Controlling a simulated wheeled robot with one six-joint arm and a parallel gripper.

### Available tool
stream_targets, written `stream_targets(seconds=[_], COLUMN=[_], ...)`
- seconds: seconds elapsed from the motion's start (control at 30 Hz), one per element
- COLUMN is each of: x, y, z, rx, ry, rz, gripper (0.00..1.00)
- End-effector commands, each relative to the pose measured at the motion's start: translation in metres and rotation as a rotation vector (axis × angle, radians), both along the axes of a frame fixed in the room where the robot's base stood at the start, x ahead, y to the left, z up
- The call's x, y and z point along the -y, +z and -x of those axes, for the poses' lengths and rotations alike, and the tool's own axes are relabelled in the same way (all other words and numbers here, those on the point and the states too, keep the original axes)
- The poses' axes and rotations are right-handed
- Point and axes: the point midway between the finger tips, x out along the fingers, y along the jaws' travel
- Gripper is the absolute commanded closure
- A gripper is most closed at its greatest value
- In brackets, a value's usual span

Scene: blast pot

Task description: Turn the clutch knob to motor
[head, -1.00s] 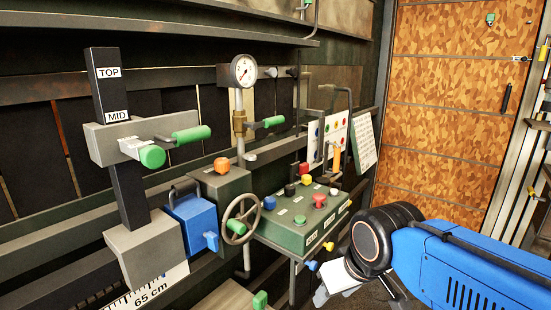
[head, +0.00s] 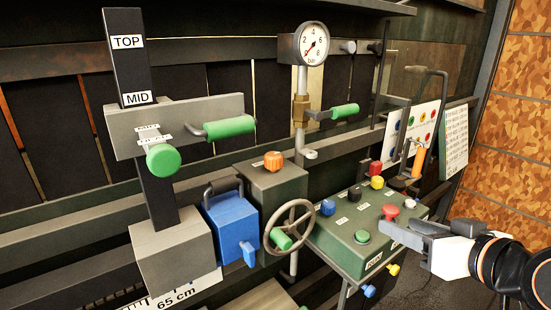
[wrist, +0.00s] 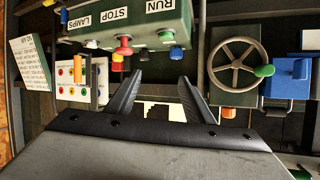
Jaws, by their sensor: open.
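No label I can read names the clutch knob. A round green knob (head: 163,158) sits on a grey shaft with two small, unreadable labels, on a grey block (head: 222,110) at the left in the head view. An orange knob (head: 273,160) stands on a dark green box behind the handwheel; it also shows upside down in the wrist view (wrist: 229,113). My gripper (head: 400,233) is open and empty at the right, by the button panel, apart from both knobs. In the wrist view its two fingers (wrist: 158,98) are spread with nothing between them.
The green button panel (head: 350,250) with a red button (head: 390,211) lies close to my gripper. A spoked handwheel (head: 290,228), a blue box (head: 232,225) and a pressure gauge (head: 312,45) stand left of it. A green-handled lever (head: 230,127) sticks out from the grey block.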

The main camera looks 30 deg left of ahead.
Motion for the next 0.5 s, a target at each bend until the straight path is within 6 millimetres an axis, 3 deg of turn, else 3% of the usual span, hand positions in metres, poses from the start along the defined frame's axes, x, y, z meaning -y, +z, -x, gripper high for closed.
stream_targets(seconds=[0.03,0.2,0.5], x=[-0.016,-0.058,-0.116], y=[0.007,0.034,0.07], z=[0.003,0.012,0.038], rx=[0.025,0.112,0.23], ry=[0.024,0.06,0.072], rz=[-0.021,-0.095,-0.194], gripper=[0.52,0.52,0.52])
